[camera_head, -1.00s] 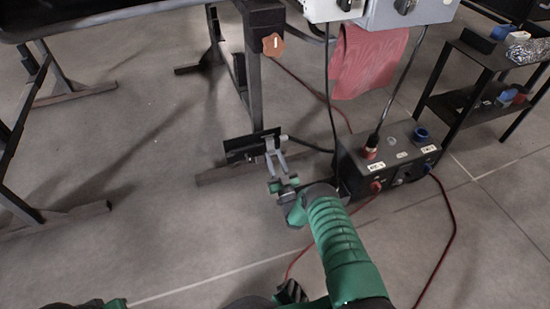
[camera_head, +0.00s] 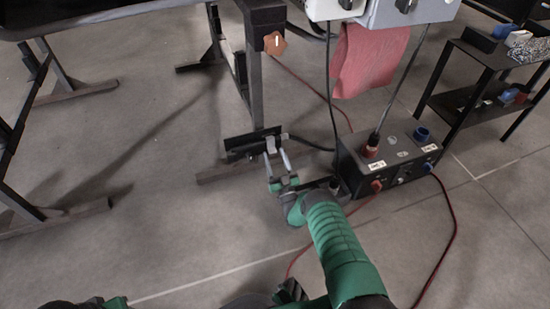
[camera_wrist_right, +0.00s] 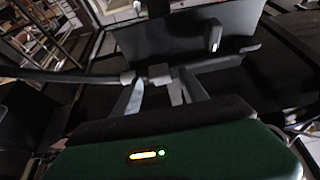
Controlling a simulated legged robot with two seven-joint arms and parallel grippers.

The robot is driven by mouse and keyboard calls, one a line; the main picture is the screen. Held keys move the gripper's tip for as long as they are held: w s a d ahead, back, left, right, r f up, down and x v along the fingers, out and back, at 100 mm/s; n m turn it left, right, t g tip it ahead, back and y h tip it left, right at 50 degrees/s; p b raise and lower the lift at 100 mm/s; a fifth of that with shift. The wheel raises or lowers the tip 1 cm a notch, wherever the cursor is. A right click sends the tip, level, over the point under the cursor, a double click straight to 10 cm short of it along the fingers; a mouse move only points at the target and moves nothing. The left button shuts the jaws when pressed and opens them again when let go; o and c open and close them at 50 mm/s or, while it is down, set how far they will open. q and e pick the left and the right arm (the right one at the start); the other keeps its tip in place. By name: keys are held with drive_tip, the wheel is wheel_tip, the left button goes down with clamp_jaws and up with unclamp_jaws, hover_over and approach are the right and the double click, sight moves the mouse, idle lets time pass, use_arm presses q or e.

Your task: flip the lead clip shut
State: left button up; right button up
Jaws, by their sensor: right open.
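A dark plate-like fixture (camera_head: 240,147) sits at the foot of the black frame leg, with a black lead running right from it. In the right wrist view the plate (camera_wrist_right: 180,40) fills the upper middle, with a small pale upright tab (camera_wrist_right: 215,36) on it. The lead's end (camera_wrist_right: 145,76) reaches just beyond my fingers. I cannot tell which part is the clip. My right gripper (camera_head: 277,155) is open, its two pale fingers pointing at the fixture; it also shows in the wrist view (camera_wrist_right: 160,98). Nothing shows held between the fingers.
A black control box (camera_head: 390,160) with red and blue connectors stands on the floor to the right of my right forearm. An orange knob (camera_head: 274,43) is on the frame leg above. A red cloth (camera_head: 368,60) hangs behind.

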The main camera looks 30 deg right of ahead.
drive_tip(key=p+v, duration=0.1)
drive_tip(key=v, duration=0.6)
drive_tip(key=shift+s+f+p, duration=0.2)
drive_tip(key=shift+s+p, duration=0.05)
drive_tip(key=shift+p, duration=0.05)
